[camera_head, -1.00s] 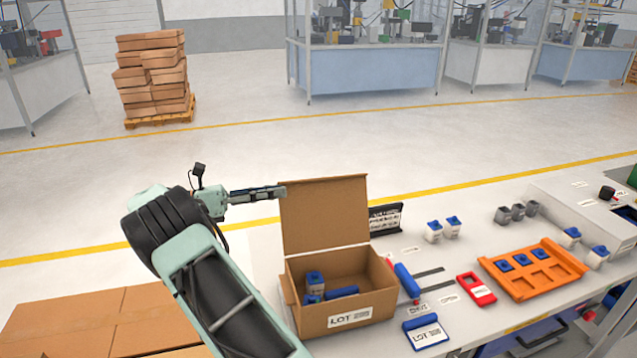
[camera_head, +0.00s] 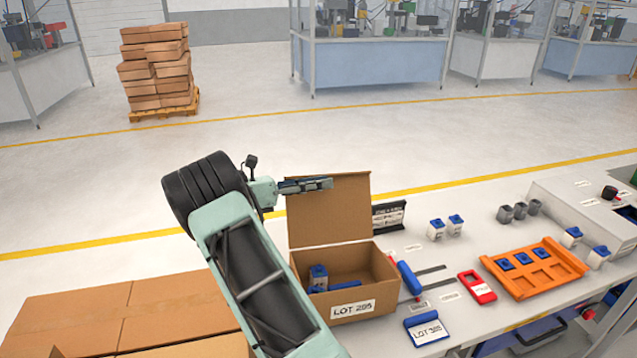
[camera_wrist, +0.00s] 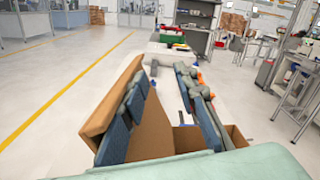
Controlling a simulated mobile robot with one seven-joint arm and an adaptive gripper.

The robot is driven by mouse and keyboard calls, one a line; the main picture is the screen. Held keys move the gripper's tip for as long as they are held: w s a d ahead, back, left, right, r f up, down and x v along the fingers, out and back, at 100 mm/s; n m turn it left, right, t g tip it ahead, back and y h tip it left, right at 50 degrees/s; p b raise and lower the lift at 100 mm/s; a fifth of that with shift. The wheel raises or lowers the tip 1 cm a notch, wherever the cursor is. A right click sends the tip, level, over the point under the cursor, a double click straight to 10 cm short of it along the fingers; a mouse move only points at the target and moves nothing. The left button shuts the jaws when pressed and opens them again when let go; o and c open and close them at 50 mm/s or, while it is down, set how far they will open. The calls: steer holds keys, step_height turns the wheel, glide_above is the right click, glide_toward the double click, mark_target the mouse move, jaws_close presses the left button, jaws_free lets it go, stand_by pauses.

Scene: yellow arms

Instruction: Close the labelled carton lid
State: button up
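Inside, blue-topped parts (camera_head: 318,278) show, partly hidden by the front wall. My gripper (camera_head: 328,183) lies level across the upper left of the lid, covering part of its top edge. In the wrist view, the two dark finger pads of my gripper (camera_wrist: 165,105) are apart, with the lid (camera_wrist: 104,105) along the left finger. Contact cannot be told.
On the table (camera_head: 480,225) right of the carton are a blue roller (camera_head: 409,278), a LOT card (camera_head: 427,330), a red device (camera_head: 477,288) and an orange tray (camera_head: 535,270). Closed cartons (camera_head: 120,315) lie at the lower left.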

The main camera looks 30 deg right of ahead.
jaws_close()
jaws_free()
stand_by(0.4)
steer(key=v, duration=1.2)
steer(key=shift+a+p, duration=0.25)
steer(key=shift+p, duration=0.1)
stand_by(0.5)
steer(key=shift+w, duration=0.1)
stand_by(0.4)
